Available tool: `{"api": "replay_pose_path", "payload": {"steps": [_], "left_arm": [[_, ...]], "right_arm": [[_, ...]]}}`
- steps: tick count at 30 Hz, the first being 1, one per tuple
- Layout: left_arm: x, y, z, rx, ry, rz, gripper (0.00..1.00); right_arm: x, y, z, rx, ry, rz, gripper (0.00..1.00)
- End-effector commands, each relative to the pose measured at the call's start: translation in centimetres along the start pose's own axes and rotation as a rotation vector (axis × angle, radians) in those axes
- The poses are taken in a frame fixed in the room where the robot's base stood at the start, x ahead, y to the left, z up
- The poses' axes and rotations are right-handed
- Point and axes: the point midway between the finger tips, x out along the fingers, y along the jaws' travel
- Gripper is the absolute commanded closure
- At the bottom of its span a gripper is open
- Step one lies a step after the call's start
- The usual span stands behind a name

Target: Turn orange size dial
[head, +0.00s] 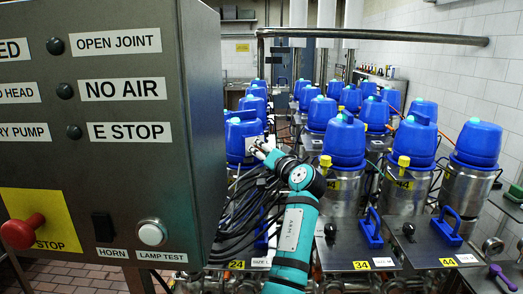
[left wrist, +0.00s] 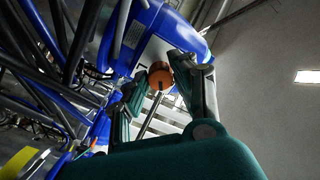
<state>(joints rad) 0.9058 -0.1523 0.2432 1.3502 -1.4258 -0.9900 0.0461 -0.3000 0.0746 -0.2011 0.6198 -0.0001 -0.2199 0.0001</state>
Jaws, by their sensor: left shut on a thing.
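The orange dial (left wrist: 160,76) is a short round knob beside the blue valve housing (left wrist: 160,40) in the left wrist view. My left gripper (left wrist: 162,72) has one finger on each side of the dial and is shut on it. In the head view my left gripper (head: 261,148) reaches up to a blue-topped valve (head: 240,130) behind the control cabinet. The dial itself cannot be made out there. My right gripper is not in view.
A grey control cabinet (head: 115,205) with buttons and a red stop knob (head: 22,232) fills the left side. Several blue-capped steel valves stand in close rows. Black cables (head: 245,205) hang beside my left arm. A steel pipe (head: 375,34) crosses above.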

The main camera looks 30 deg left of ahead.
Motion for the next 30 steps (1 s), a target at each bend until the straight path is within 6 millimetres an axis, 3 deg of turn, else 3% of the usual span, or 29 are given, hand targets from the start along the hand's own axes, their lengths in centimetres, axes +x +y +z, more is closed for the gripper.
{"api": "replay_pose_path", "payload": {"steps": [30], "left_arm": [[0.0,-0.2,0.0,0.971,-0.003,0.000,1.00]], "right_arm": [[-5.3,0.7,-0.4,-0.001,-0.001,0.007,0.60]]}}
